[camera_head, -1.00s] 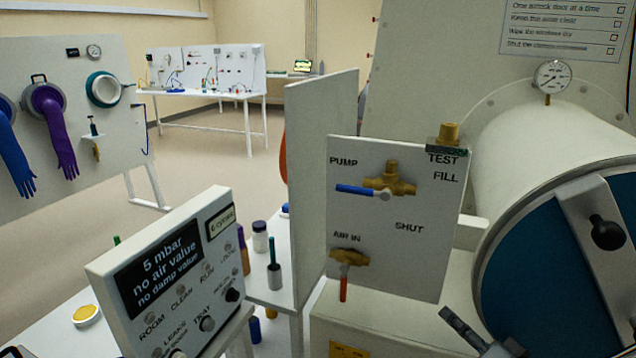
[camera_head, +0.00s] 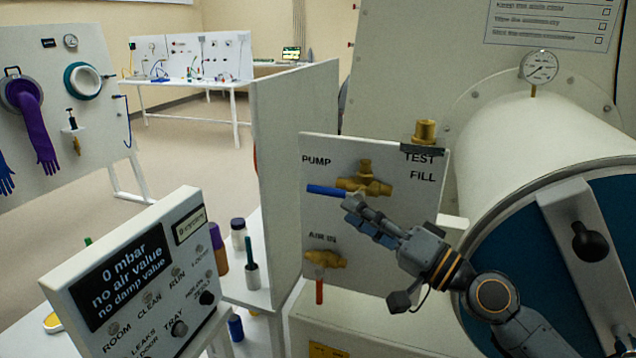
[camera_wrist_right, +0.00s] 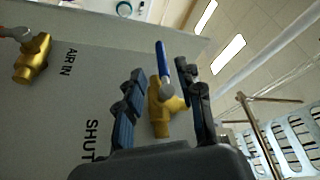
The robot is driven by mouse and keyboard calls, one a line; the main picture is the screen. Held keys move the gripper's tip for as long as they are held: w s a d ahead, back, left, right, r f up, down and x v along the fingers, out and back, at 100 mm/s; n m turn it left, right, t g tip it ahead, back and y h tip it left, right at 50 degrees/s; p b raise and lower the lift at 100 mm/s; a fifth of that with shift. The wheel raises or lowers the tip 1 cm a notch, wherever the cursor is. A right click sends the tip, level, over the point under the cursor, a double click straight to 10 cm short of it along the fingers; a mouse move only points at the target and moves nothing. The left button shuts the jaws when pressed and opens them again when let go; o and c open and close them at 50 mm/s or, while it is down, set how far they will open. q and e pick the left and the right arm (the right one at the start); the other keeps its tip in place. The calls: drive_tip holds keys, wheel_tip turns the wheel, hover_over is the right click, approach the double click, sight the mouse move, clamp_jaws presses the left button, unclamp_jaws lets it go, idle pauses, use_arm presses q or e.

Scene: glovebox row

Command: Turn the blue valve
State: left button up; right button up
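The blue valve has a blue lever (camera_head: 326,191) on a brass body (camera_head: 364,184), under the word PUMP on a white panel (camera_head: 420,205). The lever points left, nearly level. My right gripper (camera_head: 356,210) is at the valve's front, by the lever's pivot end. In the right wrist view its two fingers (camera_wrist_right: 160,85) stand apart, with the blue lever (camera_wrist_right: 163,58) and brass body (camera_wrist_right: 160,113) showing between them. I see no clear contact. My left gripper is not in view.
A red-handled brass valve (camera_head: 324,259) sits below, by AIR IN. A large drum with a blue door (camera_head: 590,235) and black knob stands right. A display box (camera_head: 130,280) reading 0 mbar and several bottles stand left. A tall partition (camera_head: 290,150) stands behind the panel.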

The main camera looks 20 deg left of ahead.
sight(318, 190)
drive_tip(key=p+x, duration=0.1)
drive_tip(key=x, duration=0.8)
drive_tip(key=shift+p, duration=0.3)
clamp_jaws()
